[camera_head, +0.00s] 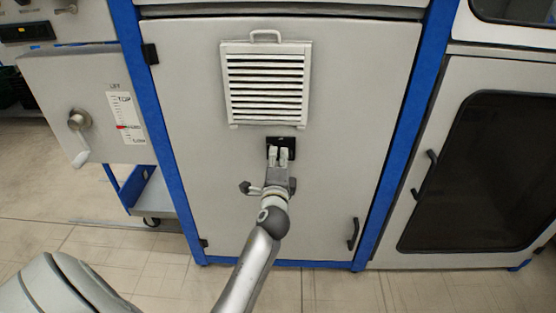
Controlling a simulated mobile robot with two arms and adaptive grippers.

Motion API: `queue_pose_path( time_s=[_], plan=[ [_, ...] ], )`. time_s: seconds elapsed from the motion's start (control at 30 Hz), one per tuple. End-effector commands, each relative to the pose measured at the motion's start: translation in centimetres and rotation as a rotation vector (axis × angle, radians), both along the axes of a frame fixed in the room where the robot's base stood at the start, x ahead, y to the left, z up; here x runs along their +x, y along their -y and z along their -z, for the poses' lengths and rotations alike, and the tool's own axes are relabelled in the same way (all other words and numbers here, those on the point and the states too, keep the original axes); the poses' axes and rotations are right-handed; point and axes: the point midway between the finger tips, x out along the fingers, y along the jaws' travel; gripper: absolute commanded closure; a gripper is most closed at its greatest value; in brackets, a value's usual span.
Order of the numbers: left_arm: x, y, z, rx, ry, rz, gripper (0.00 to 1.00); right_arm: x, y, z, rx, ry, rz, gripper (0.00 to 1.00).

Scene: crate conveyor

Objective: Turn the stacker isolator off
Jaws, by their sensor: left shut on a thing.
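A grey cabinet door (345,120) fills the middle of the view, framed by blue posts. A small black plate (291,143) sits on the door just below the louvred vent; I take it for the stacker isolator. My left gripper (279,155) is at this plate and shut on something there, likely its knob. The fingers hide the knob, so its setting cannot be read. My right gripper is not in view.
A louvred vent (267,85) with a top handle is above the gripper. A lift panel with a crank (79,121) stands at the left. A dark-windowed door (480,170) is at the right. Tiled floor lies in front.

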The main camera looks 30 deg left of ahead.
Motion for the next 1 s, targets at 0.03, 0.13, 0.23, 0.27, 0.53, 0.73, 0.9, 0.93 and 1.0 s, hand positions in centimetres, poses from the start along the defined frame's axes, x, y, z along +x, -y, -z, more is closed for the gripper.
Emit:
queue_pose_path(
  time_s=[0.03,0.13,0.23,0.27,0.53,0.73,0.9,0.93,1.0],
  plan=[
    [0.0,0.0,0.2,-0.021,0.010,-0.001,1.00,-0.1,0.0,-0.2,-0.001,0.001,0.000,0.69],
    [0.0,0.0,0.2,-0.052,0.031,-0.001,1.00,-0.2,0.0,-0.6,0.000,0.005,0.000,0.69],
    [0.0,0.0,0.1,-0.075,0.045,-0.001,1.00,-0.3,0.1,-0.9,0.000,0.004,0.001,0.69],
    [0.0,0.0,0.1,-0.081,0.048,-0.001,1.00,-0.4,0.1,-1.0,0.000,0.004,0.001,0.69],
    [0.0,0.0,0.1,-0.100,0.059,-0.001,1.00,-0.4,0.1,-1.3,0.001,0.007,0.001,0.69],
    [0.0,0.0,0.1,-0.099,0.058,-0.001,1.00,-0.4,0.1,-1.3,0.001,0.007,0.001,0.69],
    [0.0,0.0,0.1,-0.098,0.059,-0.001,0.70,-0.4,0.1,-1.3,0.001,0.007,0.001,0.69],
    [0.0,0.0,0.1,-0.098,0.059,-0.001,0.66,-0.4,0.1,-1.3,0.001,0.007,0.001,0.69],
    [0.0,0.0,0.1,-0.098,0.059,-0.001,0.62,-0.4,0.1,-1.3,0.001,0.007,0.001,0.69]
  ],
)
